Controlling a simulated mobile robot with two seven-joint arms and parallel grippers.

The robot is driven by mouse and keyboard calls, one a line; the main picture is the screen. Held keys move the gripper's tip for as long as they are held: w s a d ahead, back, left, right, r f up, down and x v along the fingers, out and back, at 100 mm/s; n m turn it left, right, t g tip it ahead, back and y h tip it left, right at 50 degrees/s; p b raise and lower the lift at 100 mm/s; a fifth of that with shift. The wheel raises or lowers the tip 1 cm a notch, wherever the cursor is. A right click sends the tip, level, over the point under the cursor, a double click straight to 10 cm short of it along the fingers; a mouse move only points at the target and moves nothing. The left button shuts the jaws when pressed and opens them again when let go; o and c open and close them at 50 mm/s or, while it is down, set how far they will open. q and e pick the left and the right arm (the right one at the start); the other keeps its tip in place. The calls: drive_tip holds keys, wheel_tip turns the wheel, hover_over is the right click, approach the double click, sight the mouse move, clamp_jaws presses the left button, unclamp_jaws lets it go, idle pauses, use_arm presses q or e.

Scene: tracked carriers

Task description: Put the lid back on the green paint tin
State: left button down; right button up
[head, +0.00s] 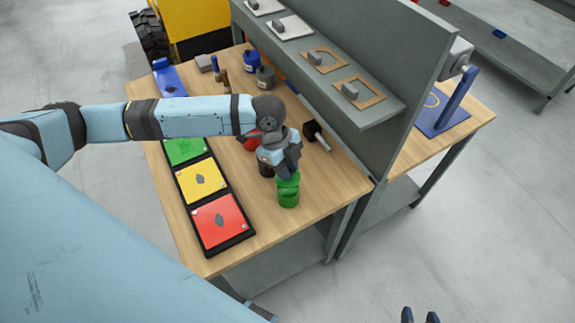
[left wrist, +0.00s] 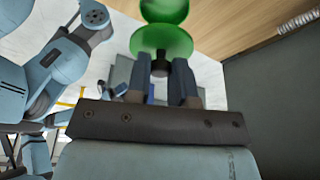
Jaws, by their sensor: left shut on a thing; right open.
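The green paint tin (head: 288,198) stands upright on the wooden bench near its right edge. It also shows at the top of the left wrist view (left wrist: 165,8). My left gripper (head: 287,171) is shut on the dark knob of the green lid (left wrist: 160,39), which also shows in the head view (head: 288,181). The lid is over the tin; whether it touches the rim cannot be told. My right gripper (head: 420,316) is open and empty, low at the bottom edge of the head view, away from the bench.
A dark tray with green, yellow and red panels (head: 222,222) lies left of the tin. A red tin (head: 251,142) and a mallet (head: 317,135) are behind my left gripper. A grey shelf wall (head: 385,130) bounds the bench on the right.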

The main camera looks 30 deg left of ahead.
use_arm(q)
wheel_tip(320, 180, down, 3)
drive_tip(key=shift+r+b, duration=0.1)
drive_tip(key=shift+b, duration=1.15)
drive_tip(key=shift+f, duration=1.1)
drive_tip(key=shift+r+p, duration=0.1)
drive_tip(key=shift+p, duration=0.65)
drive_tip(key=shift+f+p, duration=0.2)
drive_tip(key=shift+p, duration=0.6)
idle(0.7)
idle(0.3)
drive_tip(key=shift+c, duration=2.2)
unclamp_jaws()
